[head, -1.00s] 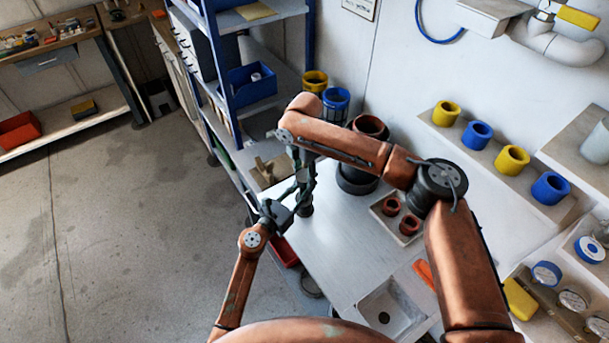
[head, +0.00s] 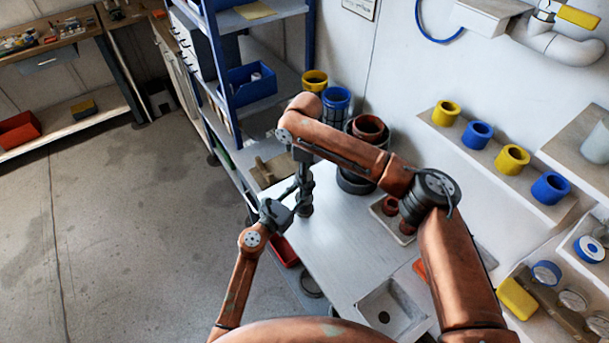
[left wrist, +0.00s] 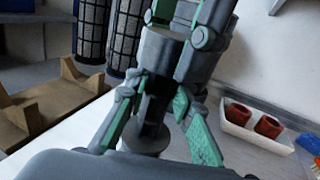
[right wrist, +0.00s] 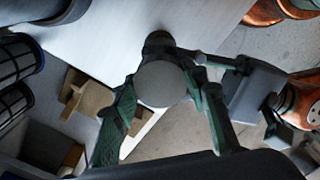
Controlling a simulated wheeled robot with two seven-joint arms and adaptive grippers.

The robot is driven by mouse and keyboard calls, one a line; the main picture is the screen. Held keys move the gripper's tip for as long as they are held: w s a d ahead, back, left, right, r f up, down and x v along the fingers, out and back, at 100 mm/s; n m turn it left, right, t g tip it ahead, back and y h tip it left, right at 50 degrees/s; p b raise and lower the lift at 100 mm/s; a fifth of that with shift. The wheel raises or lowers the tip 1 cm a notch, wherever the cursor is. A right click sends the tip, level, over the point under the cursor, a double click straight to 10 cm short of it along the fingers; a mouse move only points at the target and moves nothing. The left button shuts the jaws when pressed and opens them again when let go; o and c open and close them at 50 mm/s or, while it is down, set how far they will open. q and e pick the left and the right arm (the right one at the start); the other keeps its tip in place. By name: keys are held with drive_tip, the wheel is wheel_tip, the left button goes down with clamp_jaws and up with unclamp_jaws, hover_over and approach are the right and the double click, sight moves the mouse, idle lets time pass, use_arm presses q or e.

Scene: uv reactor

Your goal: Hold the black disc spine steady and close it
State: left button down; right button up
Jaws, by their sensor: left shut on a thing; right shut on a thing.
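The black disc spine (head: 305,209) stands upright on the bench, mostly covered by my two grippers. In the left wrist view it is a dark grey stepped cylinder (left wrist: 155,52); in the right wrist view I look down on its round grey top (right wrist: 161,84). My left gripper (head: 295,191) comes in from the left and is shut on the spine's lower part. My right gripper (head: 305,174) reaches down from above and is shut on its upper part; its fingers partly hide the contact. Whether the spine is open or closed is hard to tell.
A wooden cradle (left wrist: 55,108) stands close beside the spine, with dark mesh cylinders behind it. A white tray (left wrist: 250,130) holds red-brown cups. Blue shelving (head: 228,75) borders the left side.

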drive_tip(key=m, duration=0.3)
drive_tip(key=o, duration=1.3)
drive_tip(key=shift+r, duration=2.25)
wheel_tip(320, 180, up, 4)
drive_tip(key=shift+f+n, duration=0.25)
drive_tip(key=shift+n, duration=0.85)
